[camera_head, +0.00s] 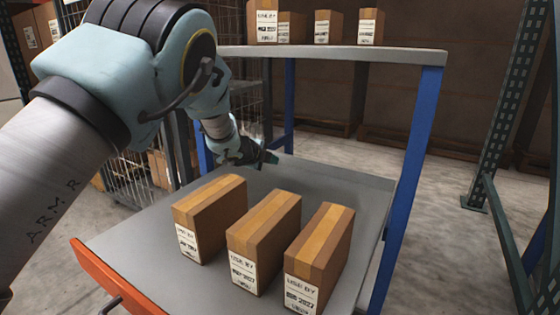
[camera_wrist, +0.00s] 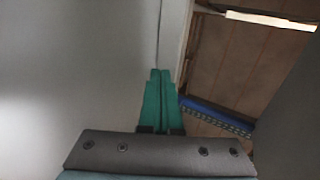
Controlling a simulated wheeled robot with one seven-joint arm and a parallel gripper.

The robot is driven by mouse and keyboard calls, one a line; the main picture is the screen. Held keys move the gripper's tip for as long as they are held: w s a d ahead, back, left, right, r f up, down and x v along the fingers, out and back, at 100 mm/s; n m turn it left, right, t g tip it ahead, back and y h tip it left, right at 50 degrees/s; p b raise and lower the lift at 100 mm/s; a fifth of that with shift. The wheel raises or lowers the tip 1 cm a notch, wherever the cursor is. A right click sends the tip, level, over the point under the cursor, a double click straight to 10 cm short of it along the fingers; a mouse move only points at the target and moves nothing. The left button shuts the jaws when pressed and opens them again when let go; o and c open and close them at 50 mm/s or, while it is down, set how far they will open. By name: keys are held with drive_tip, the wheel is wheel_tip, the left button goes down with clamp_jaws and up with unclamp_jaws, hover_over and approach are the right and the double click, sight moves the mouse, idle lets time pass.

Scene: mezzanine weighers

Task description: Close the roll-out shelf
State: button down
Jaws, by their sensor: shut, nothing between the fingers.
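The roll-out shelf (camera_head: 150,255) is a grey tray with an orange front edge (camera_head: 98,280) at the lower left of the head view. It is pulled out from a blue-posted rack. Three brown cartons stand on it: a left one (camera_head: 212,212), a middle one (camera_head: 266,235) and a right one (camera_head: 322,250). My gripper (camera_head: 270,160) is above the back part of the shelf, behind the cartons and apart from them. In the wrist view the green fingers (camera_wrist: 160,100) are together and hold nothing. A grey surface (camera_wrist: 75,70) fills the left of that view.
A fixed upper shelf (camera_head: 330,56) carries several cartons. A blue post (camera_head: 413,160) stands at its right. Wire cages (camera_head: 140,180) are at the left, and a green rack upright (camera_head: 500,110) is at the right. Concrete floor is clear between post and upright.

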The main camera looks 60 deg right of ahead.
sight(285, 157)
drive_tip(key=d, duration=0.4)
drive_tip(key=shift+d+f, duration=0.1)
drive_tip(key=shift+f, duration=0.2)
drive_tip(key=shift+d, duration=0.3)
drive_tip(key=shift+r, duration=0.1)
